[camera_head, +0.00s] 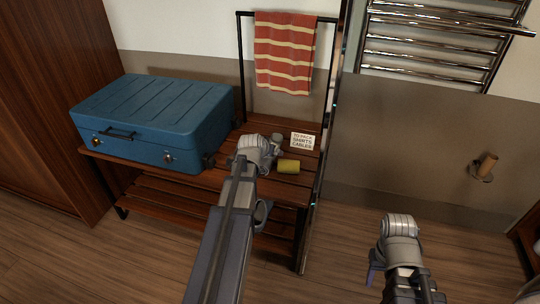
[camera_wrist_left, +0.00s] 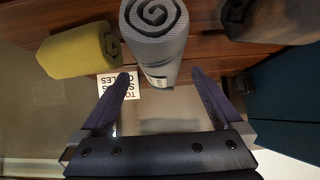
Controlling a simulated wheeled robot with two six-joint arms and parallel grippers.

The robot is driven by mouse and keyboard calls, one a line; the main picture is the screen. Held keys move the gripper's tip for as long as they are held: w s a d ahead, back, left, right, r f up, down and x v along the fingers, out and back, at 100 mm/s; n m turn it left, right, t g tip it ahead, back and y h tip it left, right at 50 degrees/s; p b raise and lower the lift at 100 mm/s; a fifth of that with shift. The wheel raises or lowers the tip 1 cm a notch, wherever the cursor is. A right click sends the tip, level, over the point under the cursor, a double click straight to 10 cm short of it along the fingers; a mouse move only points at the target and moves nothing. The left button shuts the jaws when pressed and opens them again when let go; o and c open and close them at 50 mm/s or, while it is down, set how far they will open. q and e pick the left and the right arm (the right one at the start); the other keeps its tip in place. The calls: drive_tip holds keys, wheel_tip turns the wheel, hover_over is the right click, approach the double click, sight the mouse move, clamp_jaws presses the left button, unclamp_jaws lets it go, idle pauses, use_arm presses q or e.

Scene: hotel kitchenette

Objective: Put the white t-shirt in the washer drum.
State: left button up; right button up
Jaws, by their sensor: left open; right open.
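I see no clearly white t-shirt and no washer drum in either view. A grey roll with a spiral end and a small label lies on the slatted wooden rack; it is large in the left wrist view (camera_wrist_left: 155,48). A yellow roll (camera_head: 288,166) lies beside it and also shows in the left wrist view (camera_wrist_left: 80,50). My left gripper (camera_wrist_left: 160,75) is open, its fingertips near the grey roll's lower end, with nothing clearly held; contact cannot be told. In the head view, my arm hides most of this spot. My right gripper (camera_head: 376,268) is open at the lower right, over the floor.
A closed blue suitcase (camera_head: 150,118) fills the rack's left side. A small lettered card (camera_head: 303,141) is near the rolls. A striped red towel (camera_head: 285,52) hangs behind. A dark item (camera_wrist_left: 272,18) sits near the suitcase. A wall towel rail (camera_head: 440,45) is at right.

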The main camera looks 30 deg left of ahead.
use_arm(q)
drive_tip(key=b+x, duration=0.3)
drive_tip(key=x, duration=0.2)
drive_tip(key=shift+s+a, duration=0.15)
drive_tip(key=shift+r, duration=0.1)
drive_tip(key=shift+c, duration=0.2)
clamp_jaws()
idle(0.3)
wheel_tip(320, 180, up, 10)
drive_tip(key=p, duration=1)
